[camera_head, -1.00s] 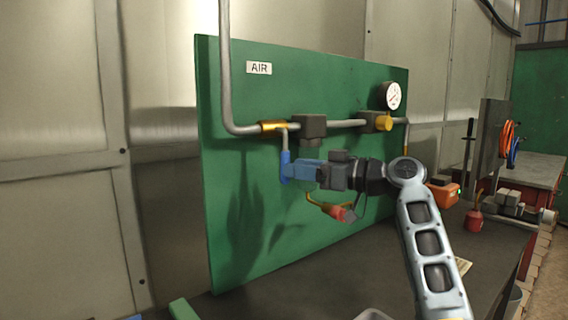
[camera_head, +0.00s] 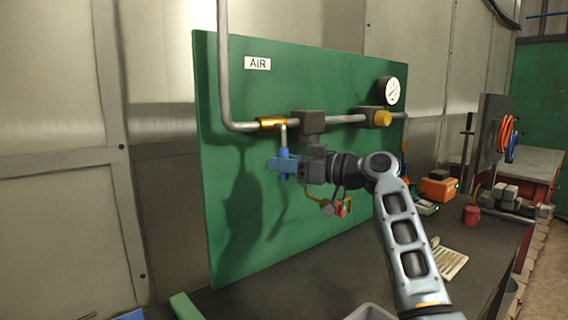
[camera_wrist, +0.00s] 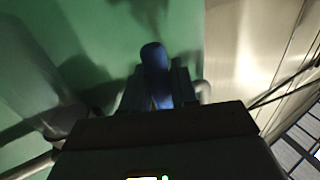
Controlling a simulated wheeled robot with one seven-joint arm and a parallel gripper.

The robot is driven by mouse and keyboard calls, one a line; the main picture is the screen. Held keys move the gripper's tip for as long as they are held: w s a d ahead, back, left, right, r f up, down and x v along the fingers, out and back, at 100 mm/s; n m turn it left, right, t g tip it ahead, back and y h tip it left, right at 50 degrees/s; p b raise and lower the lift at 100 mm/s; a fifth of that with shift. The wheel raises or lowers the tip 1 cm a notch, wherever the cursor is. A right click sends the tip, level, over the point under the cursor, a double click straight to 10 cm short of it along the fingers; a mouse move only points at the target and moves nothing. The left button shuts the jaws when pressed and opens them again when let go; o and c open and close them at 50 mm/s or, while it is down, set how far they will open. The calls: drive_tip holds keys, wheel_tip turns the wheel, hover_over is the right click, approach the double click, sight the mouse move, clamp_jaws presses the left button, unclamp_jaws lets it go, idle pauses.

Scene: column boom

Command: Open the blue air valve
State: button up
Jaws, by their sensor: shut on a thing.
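The air valve has a brass body (camera_head: 272,124) on the grey pipe, left of a dark block. A grey stem runs down from it to a blue grip (camera_head: 284,153), which hangs below the pipe in front of the green board. My gripper (camera_head: 283,165) reaches in from the right and is shut on the blue grip. In the wrist view, the dark blue rounded grip (camera_wrist: 154,60) stands between my two fingers (camera_wrist: 157,88). The fingers hide its lower part in the head view.
The green board (camera_head: 235,210) carries an AIR sign (camera_head: 257,63), a pressure gauge (camera_head: 389,91) and a yellow knob (camera_head: 383,118). A grey block (camera_head: 311,123) sits close above my wrist. The dark bench (camera_head: 480,243) holds a red can (camera_head: 471,214) and an orange box (camera_head: 438,188).

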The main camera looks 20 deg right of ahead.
clamp_jaws()
drive_tip(key=shift+d+f+b, duration=0.1)
drive_tip(key=shift+d+b, duration=0.05)
drive_tip(key=shift+b, duration=0.2)
drive_tip(key=shift+w+d+f+n+b, duration=0.1)
drive_tip(key=shift+d+n+b, duration=0.2)
drive_tip(key=shift+n+b, duration=0.35)
drive_tip(key=w+d+r+n+g+h+b, duration=0.1)
drive_tip(key=d+r+n+h+b, duration=0.2)
drive_tip(key=d+n+h+b, duration=0.2)
drive_tip(key=shift+w+d+r+n+g, duration=0.15)
drive_tip(key=shift+w+r+n+g, duration=0.2)
drive_tip(key=shift+n, duration=0.6)
